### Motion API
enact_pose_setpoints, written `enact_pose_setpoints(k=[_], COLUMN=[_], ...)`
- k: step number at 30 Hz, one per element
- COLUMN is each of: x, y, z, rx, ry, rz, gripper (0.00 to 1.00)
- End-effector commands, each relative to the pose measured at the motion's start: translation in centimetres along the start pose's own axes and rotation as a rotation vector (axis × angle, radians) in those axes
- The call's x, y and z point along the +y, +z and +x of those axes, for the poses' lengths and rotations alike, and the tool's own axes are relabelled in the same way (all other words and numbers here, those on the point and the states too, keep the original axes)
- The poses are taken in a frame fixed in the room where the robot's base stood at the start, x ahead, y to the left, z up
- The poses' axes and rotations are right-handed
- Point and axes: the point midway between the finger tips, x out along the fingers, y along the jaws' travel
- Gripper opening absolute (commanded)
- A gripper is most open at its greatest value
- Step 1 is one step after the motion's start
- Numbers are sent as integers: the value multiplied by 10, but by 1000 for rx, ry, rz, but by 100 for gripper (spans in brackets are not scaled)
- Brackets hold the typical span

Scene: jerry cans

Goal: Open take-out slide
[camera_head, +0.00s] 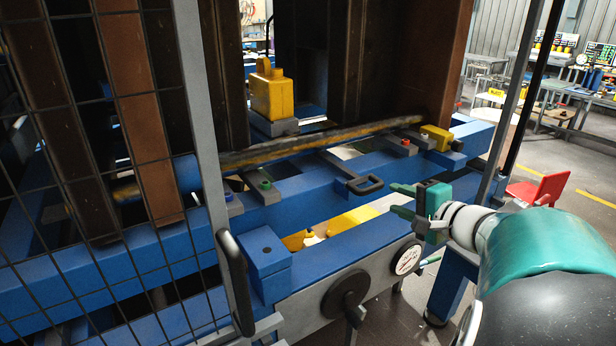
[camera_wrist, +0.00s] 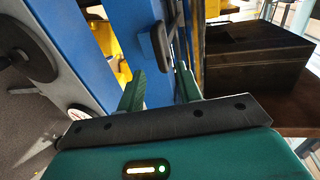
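The take-out slide is a flat grey bar (camera_head: 341,166) on the blue frame, with a black loop handle (camera_head: 366,185) at its near end. The handle also shows in the wrist view (camera_wrist: 160,44), just beyond the fingertips. My gripper (camera_head: 395,199) has green fingers and is to the right of the handle in the head view, apart from it. In the wrist view the fingers (camera_wrist: 160,72) are spread with an empty gap between them, and the handle is ahead of that gap. The far end of the slide is hidden under the long dark bar.
A yellow jerry can (camera_head: 271,93) stands on a grey block behind the bar (camera_head: 320,145). Blue beams (camera_head: 350,245) run below the handle, with a gauge (camera_head: 406,258) and a black knob (camera_head: 347,294). A mesh guard (camera_head: 80,150) closes the left side. A red chair (camera_head: 541,189) stands right.

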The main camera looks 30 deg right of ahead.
Motion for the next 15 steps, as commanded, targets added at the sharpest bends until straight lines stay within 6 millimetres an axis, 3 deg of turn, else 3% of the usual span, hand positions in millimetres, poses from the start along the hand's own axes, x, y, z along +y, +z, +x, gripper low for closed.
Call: enact_pose_setpoints(k=[9, 15], x=[1, 1], y=[2, 3], z=[64, 89], rx=[-4, -2], ry=[2, 2], rz=[0, 1], gripper=[35, 35])
